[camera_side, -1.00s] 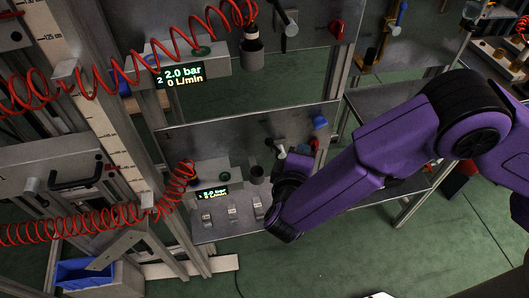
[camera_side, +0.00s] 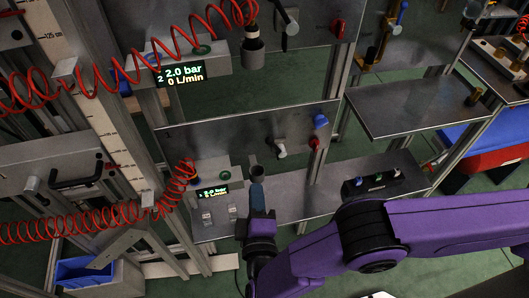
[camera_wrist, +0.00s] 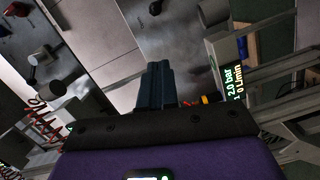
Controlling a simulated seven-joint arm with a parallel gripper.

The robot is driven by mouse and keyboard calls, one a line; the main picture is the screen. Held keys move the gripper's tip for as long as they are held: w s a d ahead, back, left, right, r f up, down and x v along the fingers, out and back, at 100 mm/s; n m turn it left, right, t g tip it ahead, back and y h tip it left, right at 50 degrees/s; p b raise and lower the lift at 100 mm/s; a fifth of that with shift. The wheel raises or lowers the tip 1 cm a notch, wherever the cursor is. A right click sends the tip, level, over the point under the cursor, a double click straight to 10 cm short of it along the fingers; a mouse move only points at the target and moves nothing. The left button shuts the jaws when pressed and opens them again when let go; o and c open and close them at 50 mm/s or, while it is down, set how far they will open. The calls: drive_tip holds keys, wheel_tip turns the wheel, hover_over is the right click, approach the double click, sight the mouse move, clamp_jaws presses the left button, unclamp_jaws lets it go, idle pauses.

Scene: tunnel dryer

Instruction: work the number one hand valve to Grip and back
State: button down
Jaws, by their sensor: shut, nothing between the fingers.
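In the side view, the lower panel (camera_side: 225,142) carries a hand valve with a pale lever (camera_side: 281,150) and a dark body, the likely number one valve. The lever points to the lower right; its marked position is too small to read. In the wrist view my shut fingers (camera_wrist: 154,85) point up the picture. I cannot tell for sure which fitting there is the valve.
A lit display (camera_side: 213,191) sits left of my gripper. A red knob (camera_side: 314,143) and a blue part (camera_side: 320,122) are right of the valve. A control box (camera_side: 385,182) stands on the shelf at right. Coiled red hoses (camera_side: 95,225) hang at left.

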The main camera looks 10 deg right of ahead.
drive_tip(key=shift+w, duration=0.15)
drive_tip(key=w+d, duration=0.1)
drive_tip(key=w, duration=0.3)
drive_tip(key=w+d, duration=0.2)
drive_tip(key=w, duration=0.2)
drive_tip(key=w+d+f, duration=0.1)
drive_tip(key=w, duration=0.3)
drive_tip(key=shift+d+f, duration=0.1)
drive_tip(key=shift+d, duration=0.25)
drive_tip(key=shift+d, duration=0.1)
drive_tip(key=shift+d+r+m, duration=0.15)
drive_tip(key=shift+r+m, duration=0.1)
drive_tip(key=shift+m, duration=0.15)
